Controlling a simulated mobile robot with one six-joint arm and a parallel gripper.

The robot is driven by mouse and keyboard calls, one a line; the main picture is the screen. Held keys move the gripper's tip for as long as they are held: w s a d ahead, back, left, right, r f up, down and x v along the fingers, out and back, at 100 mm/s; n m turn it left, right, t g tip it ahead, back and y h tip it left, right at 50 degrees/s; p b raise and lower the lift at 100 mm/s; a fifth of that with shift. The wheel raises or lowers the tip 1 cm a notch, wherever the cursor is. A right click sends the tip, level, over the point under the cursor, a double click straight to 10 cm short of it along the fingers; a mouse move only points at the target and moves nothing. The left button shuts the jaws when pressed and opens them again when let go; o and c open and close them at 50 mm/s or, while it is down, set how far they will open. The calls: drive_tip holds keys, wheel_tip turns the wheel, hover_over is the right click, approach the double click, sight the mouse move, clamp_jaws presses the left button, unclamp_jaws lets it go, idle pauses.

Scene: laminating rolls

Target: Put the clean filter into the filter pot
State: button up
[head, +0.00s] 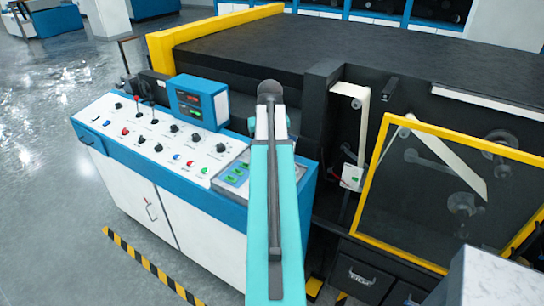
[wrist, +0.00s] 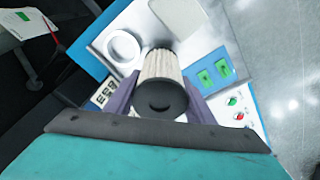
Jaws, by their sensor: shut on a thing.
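In the wrist view my gripper (wrist: 160,84) has its two grey-purple fingers shut on a filter, one on each side. The filter (wrist: 161,66) has a white pleated body and a black round end cap facing the camera. Beyond it, up and to the left, a round white ring-shaped thing (wrist: 123,47) sits on the light metal panel; it may be the filter pot, but I cannot tell how deep it is. The filter appears apart from it, though its far end is hidden. In the head view my arm hides the gripper and filter.
A pale rounded plate (wrist: 178,18) lies on the panel beside the ring. Green switches (wrist: 213,69) are at the right. The head view shows the blue-white control console (head: 165,145), a small display box (head: 199,101) and a yellow-framed guard (head: 440,190).

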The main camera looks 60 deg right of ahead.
drive_tip(key=shift+d, duration=0.6)
drive_tip(key=shift+f+b, duration=1.4)
drive_tip(key=shift+f, duration=0.4)
drive_tip(key=shift+f, duration=0.15)
drive_tip(key=o, duration=1.2)
drive_tip(key=shift+c, duration=0.2)
drive_tip(key=shift+s+a+r+b, duration=0.2)
drive_tip(key=shift+r+b, duration=0.3)
drive_tip(key=shift+r, duration=1.55)
drive_tip(key=shift+s+a+r+b, duration=0.2)
drive_tip(key=shift+r+b, duration=0.25)
drive_tip(key=shift+r, duration=1.55)
drive_tip(key=shift+s+a+r+b, duration=0.2)
drive_tip(key=shift+r+b, duration=0.3)
drive_tip(key=shift+r, duration=1.55)
